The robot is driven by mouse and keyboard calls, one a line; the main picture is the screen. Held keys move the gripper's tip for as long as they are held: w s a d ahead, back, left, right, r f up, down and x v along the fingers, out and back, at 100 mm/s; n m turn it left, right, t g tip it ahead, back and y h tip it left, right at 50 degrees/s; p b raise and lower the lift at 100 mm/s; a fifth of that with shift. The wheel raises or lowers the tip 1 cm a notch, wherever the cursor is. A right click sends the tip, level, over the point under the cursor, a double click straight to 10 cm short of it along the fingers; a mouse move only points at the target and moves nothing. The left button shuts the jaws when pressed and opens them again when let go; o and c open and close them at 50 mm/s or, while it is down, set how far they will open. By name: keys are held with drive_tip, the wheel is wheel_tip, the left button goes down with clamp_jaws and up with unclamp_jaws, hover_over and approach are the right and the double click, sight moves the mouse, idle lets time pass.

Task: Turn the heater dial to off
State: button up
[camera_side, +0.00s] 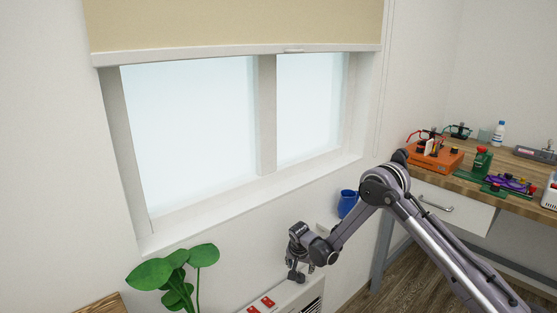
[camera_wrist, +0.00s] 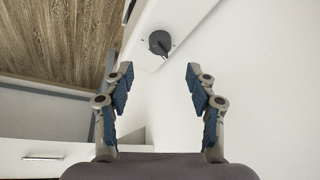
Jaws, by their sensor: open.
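The heater dial (camera_wrist: 159,42) is a dark grey round knob with a pointed grip, on the white top of the heater (camera_wrist: 178,15) in the wrist view. My gripper (camera_wrist: 160,72) is open, with its two blue-padded fingers spread and nothing between them. The dial shows just beyond the fingertips, between their lines, and apart from them. In the side view my gripper (camera_side: 298,268) points down over the white heater (camera_side: 284,292). There I cannot clearly separate the dial from the dark fingers. The dial's markings are too small to read.
Red switches (camera_side: 267,301) sit on the heater left of my gripper. A green plant (camera_side: 173,270) stands further left, below the window (camera_side: 190,130). A blue mug (camera_side: 347,203) is behind my arm. A cluttered workbench (camera_side: 515,203) with a drawer stands at right.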

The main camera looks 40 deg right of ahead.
sight(301, 275)
drive_tip(key=x, duration=0.8)
drive_tip(key=shift+d+f, duration=0.15)
drive_tip(key=shift+f, duration=0.1)
drive_tip(key=c, duration=1.1)
